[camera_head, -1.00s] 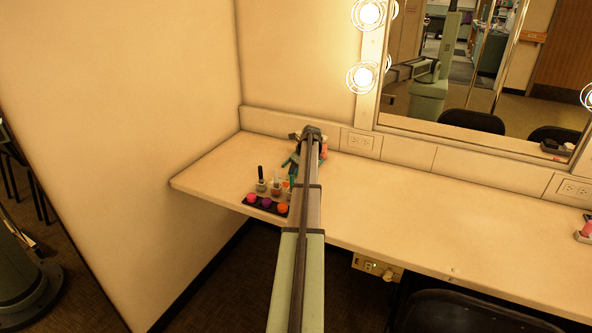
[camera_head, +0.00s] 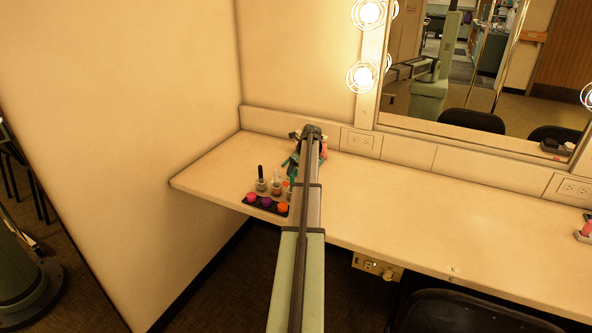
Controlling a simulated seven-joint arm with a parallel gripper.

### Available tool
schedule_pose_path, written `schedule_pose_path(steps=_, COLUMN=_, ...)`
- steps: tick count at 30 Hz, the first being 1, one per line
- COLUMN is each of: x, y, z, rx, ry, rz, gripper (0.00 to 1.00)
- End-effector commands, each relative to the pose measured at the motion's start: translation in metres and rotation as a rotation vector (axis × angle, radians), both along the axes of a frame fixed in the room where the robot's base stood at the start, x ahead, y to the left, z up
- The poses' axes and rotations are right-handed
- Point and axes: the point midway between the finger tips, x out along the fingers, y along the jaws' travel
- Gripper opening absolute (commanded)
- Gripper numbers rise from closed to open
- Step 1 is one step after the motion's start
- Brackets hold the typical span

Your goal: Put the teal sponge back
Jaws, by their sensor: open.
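A dark tray (camera_head: 270,209) sits near the front edge of the counter, left of my arm. It holds a magenta sponge (camera_head: 251,199), a purple sponge (camera_head: 266,202) and an orange sponge (camera_head: 283,207). My gripper (camera_head: 292,162) is behind the tray, low over the counter near the back, open and partly hidden by my arm. Teal shows around its fingers, but I cannot tell whether this is the teal sponge or part of the gripper. No teal sponge is clearly visible elsewhere; my arm hides part of the counter.
Small bottles, one with a black cap (camera_head: 261,178), stand just behind the tray. A pinkish item (camera_head: 324,147) is right of my arm's end. The counter (camera_head: 420,205) to the right is mostly clear. The mirror (camera_head: 470,80) rises behind.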

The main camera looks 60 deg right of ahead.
Motion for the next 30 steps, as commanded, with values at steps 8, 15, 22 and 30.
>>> schedule_pose_path(steps=8, x=-0.016, y=0.005, z=0.040, rx=-0.001, ry=-0.001, rz=-0.001, gripper=0.66)
schedule_pose_path(steps=15, x=-0.033, y=0.009, z=0.080, rx=-0.001, ry=-0.001, rz=-0.003, gripper=0.66)
schedule_pose_path(steps=22, x=-0.041, y=0.011, z=0.103, rx=0.000, ry=0.000, rz=-0.002, gripper=0.66)
schedule_pose_path(steps=30, x=-0.044, y=0.012, z=0.109, rx=0.001, ry=0.001, rz=-0.002, gripper=0.66)
